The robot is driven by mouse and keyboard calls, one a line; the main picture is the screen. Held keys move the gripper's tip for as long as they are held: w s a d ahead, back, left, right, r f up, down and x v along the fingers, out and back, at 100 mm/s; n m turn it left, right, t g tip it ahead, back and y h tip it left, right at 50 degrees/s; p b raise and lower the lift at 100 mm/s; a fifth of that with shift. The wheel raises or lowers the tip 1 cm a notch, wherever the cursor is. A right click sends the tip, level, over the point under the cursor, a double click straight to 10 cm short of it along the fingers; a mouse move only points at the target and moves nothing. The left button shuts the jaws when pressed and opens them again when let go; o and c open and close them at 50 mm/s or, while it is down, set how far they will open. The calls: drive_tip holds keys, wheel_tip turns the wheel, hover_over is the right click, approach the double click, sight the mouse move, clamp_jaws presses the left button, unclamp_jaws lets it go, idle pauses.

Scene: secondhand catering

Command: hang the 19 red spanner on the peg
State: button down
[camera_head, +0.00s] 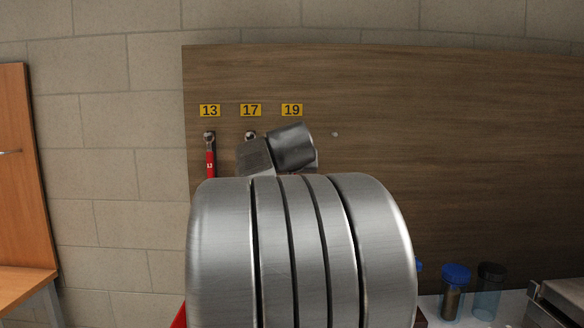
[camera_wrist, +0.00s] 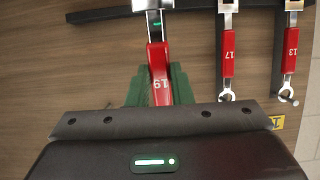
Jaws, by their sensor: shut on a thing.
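The red 19 spanner (camera_wrist: 158,72) shows in the wrist view, its red handle between the green fingers of my gripper (camera_wrist: 157,88). My gripper is shut on that handle. The metal end of the spanner points to the top of the picture; its other end is hidden behind my gripper. In the head view the yellow 19 label (camera_head: 291,110) is on the wooden board, and my arm covers the area just below it. Whether a peg is there, and whether the spanner touches it, I cannot tell.
The 17 spanner (camera_wrist: 228,55) and 13 spanner (camera_wrist: 288,50) hang beside the held one. A small bare knob (camera_head: 335,134) is right of the 19 label on the board (camera_head: 450,150). A blue-lidded jar (camera_head: 455,290) and a dark-lidded jar (camera_head: 489,290) stand low at right.

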drive_tip(key=w+p, duration=0.2)
drive_tip(key=w, duration=0.4)
drive_tip(key=shift+w+f, duration=0.25)
drive_tip(key=shift+f, duration=0.05)
idle(0.3)
idle(0.6)
drive_tip(key=c, duration=1.2)
unclamp_jaws()
drive_tip(key=shift+s, duration=0.1)
drive_tip(key=b+v, duration=0.2)
drive_tip(key=v, duration=1.1)
drive_tip(key=shift+s+b, duration=0.3)
drive_tip(key=shift+b, duration=0.05)
drive_tip(key=shift+w, duration=0.1)
